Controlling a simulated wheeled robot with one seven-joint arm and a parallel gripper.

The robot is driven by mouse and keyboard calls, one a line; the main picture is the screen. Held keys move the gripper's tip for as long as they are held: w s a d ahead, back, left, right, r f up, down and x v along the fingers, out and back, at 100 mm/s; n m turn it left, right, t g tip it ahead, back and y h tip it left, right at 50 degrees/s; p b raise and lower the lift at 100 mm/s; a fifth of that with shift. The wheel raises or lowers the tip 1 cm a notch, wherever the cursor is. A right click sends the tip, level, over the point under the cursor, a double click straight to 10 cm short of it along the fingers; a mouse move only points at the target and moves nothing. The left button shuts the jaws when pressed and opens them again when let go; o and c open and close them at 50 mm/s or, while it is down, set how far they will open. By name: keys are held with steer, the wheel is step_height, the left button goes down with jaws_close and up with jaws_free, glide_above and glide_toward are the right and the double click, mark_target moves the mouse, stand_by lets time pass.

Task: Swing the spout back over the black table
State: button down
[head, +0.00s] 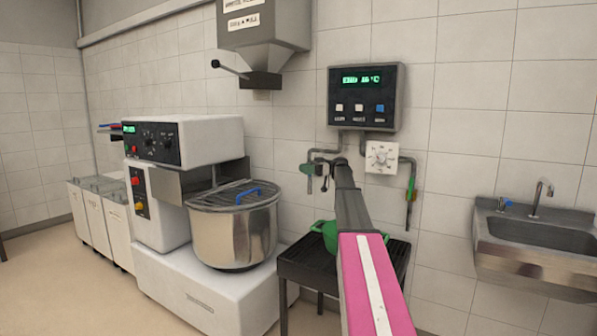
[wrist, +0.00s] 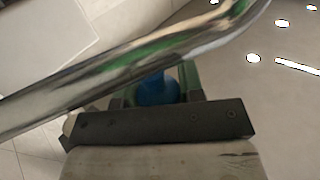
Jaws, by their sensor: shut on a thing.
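The black table (head: 301,271) stands against the wall below the control box, with a green bowl-like vessel (head: 327,230) on it, partly behind my arm. The spout is a shiny metal pipe (wrist: 95,84) that runs slantwise across the wrist view. My gripper (wrist: 158,88) is shut on a blue piece (wrist: 155,90) right beside this pipe, which appears to be the spout's grip. In the head view my gripper (head: 340,160) is at the wall piping, seen end-on beyond my arm. Most of the spout is hidden there, so its angle over the table is unclear.
A control box (head: 366,97) and a dial box (head: 381,158) hang above. A green-handled hose (head: 410,190) hangs to the right. A sink (head: 535,240) is further right.

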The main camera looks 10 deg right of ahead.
stand_by(0.4)
steer(key=c, duration=0.8)
jaws_free()
steer(key=shift+d, duration=0.1)
